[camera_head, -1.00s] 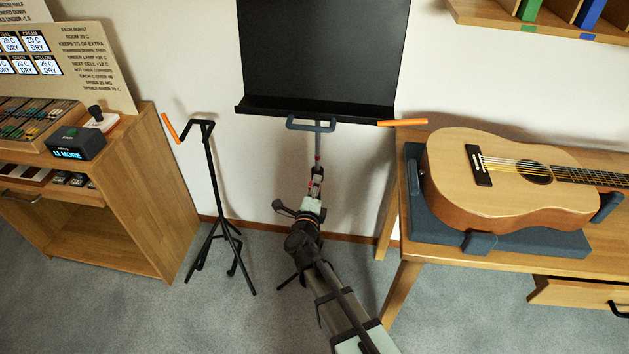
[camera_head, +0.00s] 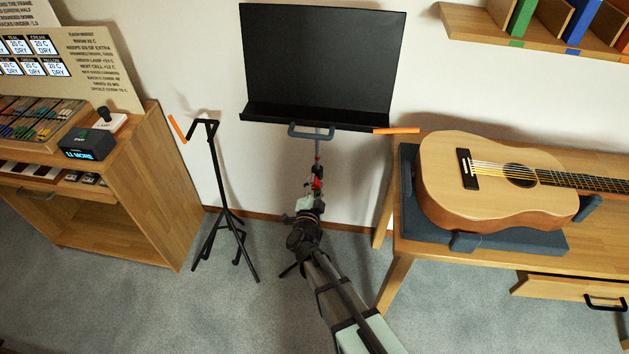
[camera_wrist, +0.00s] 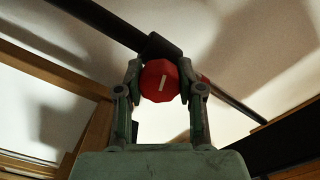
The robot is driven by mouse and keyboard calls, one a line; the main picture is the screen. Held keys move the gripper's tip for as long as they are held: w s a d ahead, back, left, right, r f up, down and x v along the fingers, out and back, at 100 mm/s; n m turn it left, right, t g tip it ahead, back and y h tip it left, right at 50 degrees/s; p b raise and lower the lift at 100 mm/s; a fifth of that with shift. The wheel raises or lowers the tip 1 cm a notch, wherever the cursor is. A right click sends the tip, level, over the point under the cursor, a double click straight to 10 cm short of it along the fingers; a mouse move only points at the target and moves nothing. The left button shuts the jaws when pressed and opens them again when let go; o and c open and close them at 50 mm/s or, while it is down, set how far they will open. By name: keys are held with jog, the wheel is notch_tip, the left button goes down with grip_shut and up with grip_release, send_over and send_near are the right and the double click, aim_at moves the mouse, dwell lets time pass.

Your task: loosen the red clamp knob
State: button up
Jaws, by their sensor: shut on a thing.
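The red clamp knob (camera_wrist: 160,81) sits between the two fingers of my gripper (camera_wrist: 160,84) in the wrist view. It is faceted, with a white mark on its face that stands nearly upright. Both fingers touch its sides, and my gripper is shut on it. Behind the knob is a dark clamp block on the pole (camera_wrist: 95,20). In the head view my gripper (camera_head: 315,188) reaches the post of the black music stand (camera_head: 318,62). A bit of red shows there, mostly hidden by my gripper.
A thin black stand (camera_head: 212,190) with an orange-tipped arm is at the left, beside a wooden cabinet (camera_head: 150,200). At the right, a guitar (camera_head: 490,195) lies on a blue-grey cradle on a wooden table (camera_head: 420,262). An orange bar (camera_head: 396,130) juts out by the music stand.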

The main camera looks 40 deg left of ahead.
jog(key=shift+r+n+p, duration=0.1)
jog(key=shift+n+p, duration=0.3)
jog(key=shift+n, duration=0.3)
jog(key=shift+w, duration=0.1)
jog(key=o, duration=1.1)
jog(key=shift+o, duration=0.2)
jog(key=v, duration=1.2)
jog(key=shift+f, duration=0.2)
